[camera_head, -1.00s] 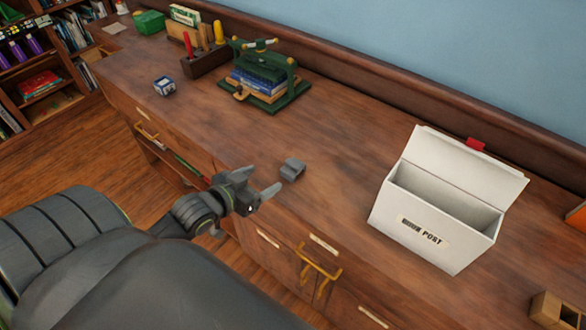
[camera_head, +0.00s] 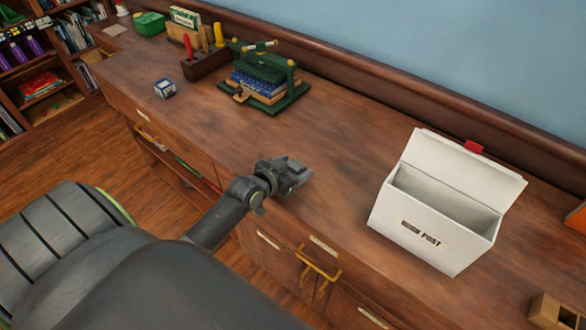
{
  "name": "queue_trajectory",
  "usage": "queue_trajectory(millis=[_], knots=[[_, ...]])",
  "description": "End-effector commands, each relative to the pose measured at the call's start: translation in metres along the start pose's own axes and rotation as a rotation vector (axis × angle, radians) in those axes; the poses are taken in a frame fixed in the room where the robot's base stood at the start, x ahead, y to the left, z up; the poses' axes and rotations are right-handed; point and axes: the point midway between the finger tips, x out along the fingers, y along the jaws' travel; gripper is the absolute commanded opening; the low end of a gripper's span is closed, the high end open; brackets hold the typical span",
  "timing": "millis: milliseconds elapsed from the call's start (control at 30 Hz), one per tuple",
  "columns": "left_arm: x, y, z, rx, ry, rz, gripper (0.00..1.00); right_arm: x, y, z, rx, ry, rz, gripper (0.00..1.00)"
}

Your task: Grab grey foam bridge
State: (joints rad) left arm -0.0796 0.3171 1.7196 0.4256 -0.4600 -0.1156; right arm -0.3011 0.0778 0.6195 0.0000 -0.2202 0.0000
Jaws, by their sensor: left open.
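My left gripper (camera_head: 297,174) is over the desktop near its front edge, at the spot where the small grey foam bridge lay in the earlier frame. The jaws are open. The bridge cannot be made out apart from the grey fingers, which cover that spot. Whether the fingers touch it or stand around it cannot be told. My right gripper is not in view.
A white post box (camera_head: 437,207) with a raised lid stands to the right. A green press (camera_head: 265,80) with books, a small blue-and-white cube (camera_head: 164,88) and a tool block (camera_head: 206,62) stand further back left. The desktop between press and post box is clear.

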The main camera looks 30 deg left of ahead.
Motion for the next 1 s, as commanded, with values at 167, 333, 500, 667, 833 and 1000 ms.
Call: queue_trajectory(millis=[167,333,500,667,833,1000], knots=[[0.017,0.0,0.0,0.0,0.0,-0.001,0.69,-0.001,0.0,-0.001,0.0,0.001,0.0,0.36],[0.019,0.0,0.0,0.001,0.0,-0.001,0.69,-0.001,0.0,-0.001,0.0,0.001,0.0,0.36],[0.019,0.0,0.0,0.001,0.0,-0.001,0.61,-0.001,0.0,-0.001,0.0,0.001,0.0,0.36],[0.019,0.0,0.0,0.001,0.0,-0.001,0.4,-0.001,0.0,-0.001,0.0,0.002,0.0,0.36],[0.018,-0.001,0.0,0.001,0.0,-0.001,0.22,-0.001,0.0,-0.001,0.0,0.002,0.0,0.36],[0.018,-0.001,-0.001,0.001,0.0,-0.001,0.22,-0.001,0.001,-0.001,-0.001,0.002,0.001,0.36]])
